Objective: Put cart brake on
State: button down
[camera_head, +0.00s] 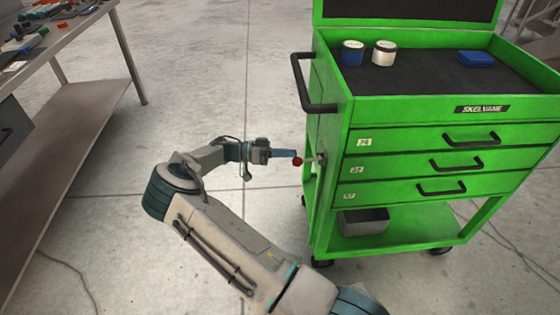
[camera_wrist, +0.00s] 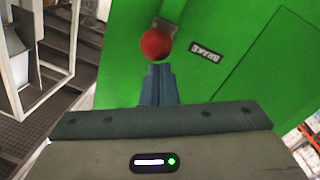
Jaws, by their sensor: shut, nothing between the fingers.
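The green cart (camera_head: 440,110) stands at the right in the head view, with its side panel facing my arm. On that side a brake lever ends in a red ball knob (camera_head: 297,161).
A black push handle (camera_head: 297,82) sticks out from the cart's side above the knob. Jars (camera_head: 384,53) and a blue box (camera_head: 476,58) sit on the cart's top. A workbench (camera_head: 85,100) with tools stands at the left. The floor between is clear.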

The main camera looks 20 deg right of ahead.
jog(key=f+g+h+b, duration=0.1)
jog(key=f+h+b, duration=0.1)
jog(key=b, duration=0.1)
jog(key=f+h+b, duration=0.1)
jog(key=f+b, duration=0.2)
jog(key=b, duration=0.1)
jog(key=shift+d+m+g+h, duration=0.2)
jog(key=shift+m+g+h, duration=0.1)
jog(key=shift+g+h, duration=0.1)
jog(key=shift+s+f, duration=0.15)
jog(key=b+v, duration=0.8)
jog(key=v, duration=0.2)
jog(key=shift+d, duration=0.1)
dwell(0.6)
